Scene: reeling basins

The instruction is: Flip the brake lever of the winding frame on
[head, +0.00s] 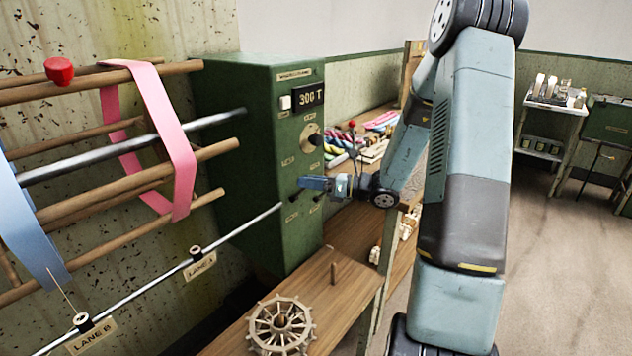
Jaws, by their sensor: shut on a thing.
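The winding frame's green control box (232,130) stands left of centre, with a display reading "300 T", a white button and a round dial (312,138) on its front panel. My gripper (304,183) is at the lower part of this panel, coming from the right, with its fingers shut on a small control there. I take this to be the brake lever; the fingers hide it, so its position cannot be told. Small dark knobs (292,217) show just below the gripper. The panel labels are too small to read.
Wooden rails with a pink band (165,135) and a blue band (22,225) are at left. A thin metal rod (150,273) crosses below them. A spoked wooden wheel (281,325) is on the bench in front. Coloured skeins (381,121) lie behind the panel. Open floor is at right.

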